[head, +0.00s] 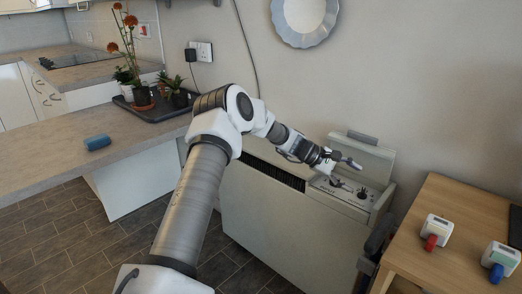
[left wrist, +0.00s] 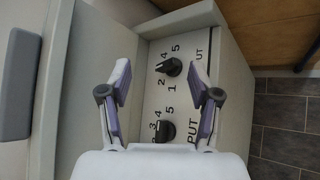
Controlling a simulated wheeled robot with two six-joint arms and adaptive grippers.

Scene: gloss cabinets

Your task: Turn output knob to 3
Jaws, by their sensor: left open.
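The pale heater (head: 285,215) stands against the wall with its lid (head: 361,155) raised over a control panel. In the left wrist view the panel (left wrist: 182,100) carries two black knobs, each ringed by printed numbers. The far knob (left wrist: 171,67) appears between my fingertips. The near knob (left wrist: 164,131) lies closer to the gripper's base, beside lettering that reads "PUT". My left gripper (head: 347,174) is open and empty over the panel; contact cannot be told. My right gripper is not in view.
A wooden table (head: 435,215) right of the heater holds a red-and-white device (head: 436,233) and a blue-and-white one (head: 499,262). A dark object (head: 375,243) stands between heater and table. A counter (head: 50,155) with a blue cylinder (head: 97,143) is at left.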

